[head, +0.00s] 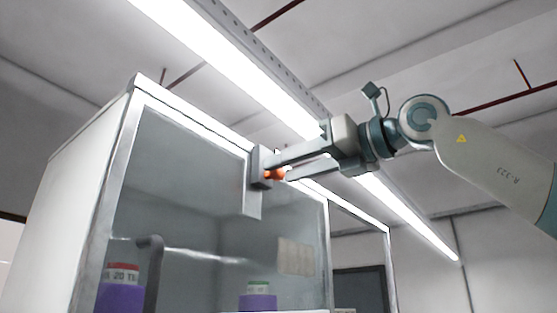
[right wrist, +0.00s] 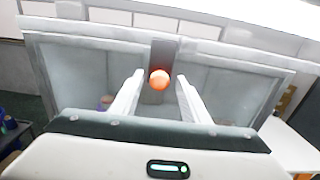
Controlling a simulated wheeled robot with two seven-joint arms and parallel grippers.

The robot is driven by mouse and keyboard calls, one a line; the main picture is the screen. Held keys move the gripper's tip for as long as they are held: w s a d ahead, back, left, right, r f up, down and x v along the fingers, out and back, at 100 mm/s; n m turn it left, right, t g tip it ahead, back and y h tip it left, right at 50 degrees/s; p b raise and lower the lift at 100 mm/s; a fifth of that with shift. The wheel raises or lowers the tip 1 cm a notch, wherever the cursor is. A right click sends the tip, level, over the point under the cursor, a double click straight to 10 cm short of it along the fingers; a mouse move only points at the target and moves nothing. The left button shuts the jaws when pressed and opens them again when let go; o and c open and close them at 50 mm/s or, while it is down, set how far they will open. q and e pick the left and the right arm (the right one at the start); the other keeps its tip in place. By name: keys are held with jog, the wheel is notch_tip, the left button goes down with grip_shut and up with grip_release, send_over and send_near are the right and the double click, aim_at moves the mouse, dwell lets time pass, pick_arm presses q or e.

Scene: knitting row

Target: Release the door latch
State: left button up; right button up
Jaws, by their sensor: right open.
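The door latch is an orange knob (head: 273,174) on a grey plate (head: 257,168) at the upper edge of the glass-fronted cabinet (head: 136,90). My right gripper (head: 277,170) reaches in from the right in the head view, its fingertips at the knob. In the right wrist view the orange knob (right wrist: 160,79) lies between the tips of the two open fingers (right wrist: 158,84), with a gap visible on each side. The grey plate (right wrist: 163,52) stands behind it. My left gripper is in neither view.
Purple cones with labels, one (head: 121,297) at left and one (head: 257,301) at centre, show behind the cabinet glass. A vertical grey door handle (head: 151,270) stands at the lower left. Bright ceiling lights run above the cabinet.

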jog(key=shift+p+x, duration=0.4)
jog(key=shift+x, duration=0.95)
grip_shut()
notch_tip(320, 180, down, 4)
jog(key=b, duration=0.4)
jog(key=shift+r, duration=0.1)
jog(key=shift+f, duration=0.2)
grip_release()
jog(key=shift+d, duration=0.1)
